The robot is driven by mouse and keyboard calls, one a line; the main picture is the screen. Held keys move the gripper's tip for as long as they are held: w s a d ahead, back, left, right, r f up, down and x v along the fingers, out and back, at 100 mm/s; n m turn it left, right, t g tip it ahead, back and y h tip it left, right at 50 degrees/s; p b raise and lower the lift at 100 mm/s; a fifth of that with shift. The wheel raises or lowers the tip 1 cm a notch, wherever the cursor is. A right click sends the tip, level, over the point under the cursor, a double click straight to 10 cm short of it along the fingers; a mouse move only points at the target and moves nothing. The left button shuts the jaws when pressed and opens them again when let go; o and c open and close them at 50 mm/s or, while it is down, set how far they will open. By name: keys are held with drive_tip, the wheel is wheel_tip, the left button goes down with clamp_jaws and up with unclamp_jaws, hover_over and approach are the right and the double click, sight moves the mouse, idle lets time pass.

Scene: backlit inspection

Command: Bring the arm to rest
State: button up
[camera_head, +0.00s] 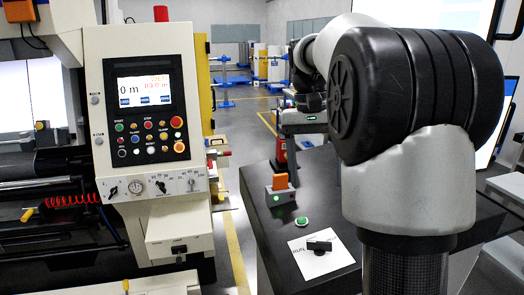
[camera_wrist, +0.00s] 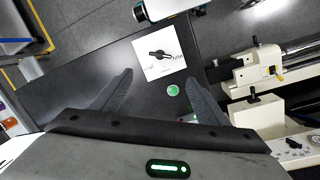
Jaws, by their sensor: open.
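My arm fills the right of the head view, with a large black joint in the foreground. A round green button (camera_head: 302,221) sits near the card and appears between the fingers in the wrist view (camera_wrist: 173,90).
A machine with a control panel (camera_head: 145,100) stands at left. Open floor with a yellow line (camera_head: 237,255) lies between machine and table.

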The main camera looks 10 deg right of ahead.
drive_tip(key=s+a+f+n+t, duration=0.1)
drive_tip(key=s+a+n+t, duration=0.1)
drive_tip(key=s, duration=0.4)
drive_tip(key=s+a+f+n+t, duration=0.1)
drive_tip(key=s+a+f+t, duration=0.1)
drive_tip(key=s+a, duration=0.3)
drive_tip(key=s+a+f+n+t+y, duration=0.1)
drive_tip(key=s+a+f+n+t, duration=0.1)
drive_tip(key=s, duration=0.6)
drive_tip(key=shift+s+a+n+t, duration=0.3)
drive_tip(key=shift+a+t, duration=0.3)
drive_tip(key=shift+a, duration=0.3)
